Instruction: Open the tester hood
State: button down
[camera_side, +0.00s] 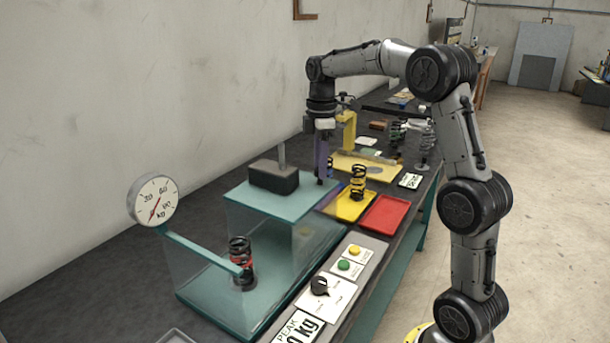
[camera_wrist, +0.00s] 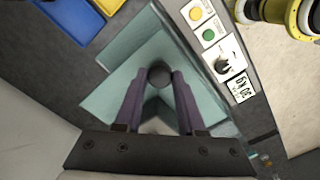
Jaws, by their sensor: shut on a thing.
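The tester hood is a clear box with a teal top plate (camera_side: 240,193), standing over a teal base at the left of the bench in the side view. Its teal surface also shows in the wrist view (camera_wrist: 118,98). My gripper (camera_side: 321,180) points down at the plate's far right edge. In the wrist view, my purple fingers (camera_wrist: 160,80) are shut on a dark round knob (camera_wrist: 160,72), one on each side. The fingers hide part of the knob. A dark spring with a red part (camera_side: 241,265) stands at the tester's near end.
A black block with a grey post (camera_side: 272,178) sits on the top plate. A round dial gauge (camera_side: 153,200) stands at the left. A button panel (camera_side: 345,268), yellow tray (camera_side: 343,207) with a spring, and red tray (camera_side: 384,213) lie to the right. The wall is behind.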

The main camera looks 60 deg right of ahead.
jog(key=shift+d, duration=1.55)
jog(key=c, duration=0.5)
grip_release()
jog(key=shift+r, duration=0.15)
notch_tip(320, 180, up, 14)
jog(key=shift+f, duration=0.2)
jog(key=shift+a, duration=0.1)
